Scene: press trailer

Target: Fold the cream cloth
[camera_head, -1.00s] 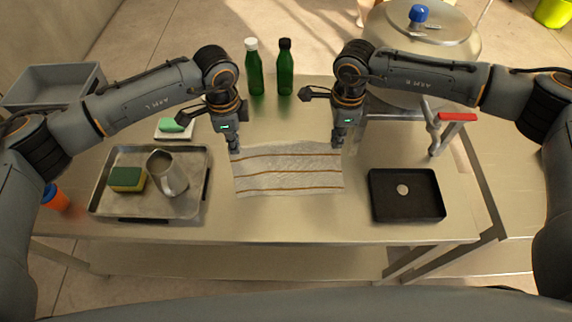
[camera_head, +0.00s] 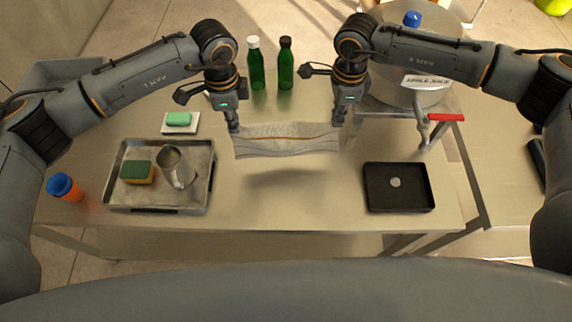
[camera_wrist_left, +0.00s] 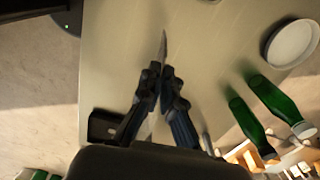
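The cream cloth (camera_head: 287,144) with brown stripes hangs between my two grippers, lifted off the table, with a shadow on the tabletop below it. My left gripper (camera_head: 234,127) is shut on its left corner. My right gripper (camera_head: 338,122) is shut on its right corner. In the left wrist view my left gripper's fingers (camera_wrist_left: 164,72) are closed together, with a thin sliver of cloth (camera_wrist_left: 163,44) showing beyond the tips. The far side of the cloth is hidden in the head view.
A metal tray (camera_head: 120,190) with a sponge (camera_head: 137,172) and a steel jug (camera_head: 176,168) is at left. A black tray (camera_head: 412,200) is at right. Green bottles (camera_head: 256,70) and a large pot (camera_head: 420,75) stand behind. The table (camera_head: 290,210) below the cloth is clear.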

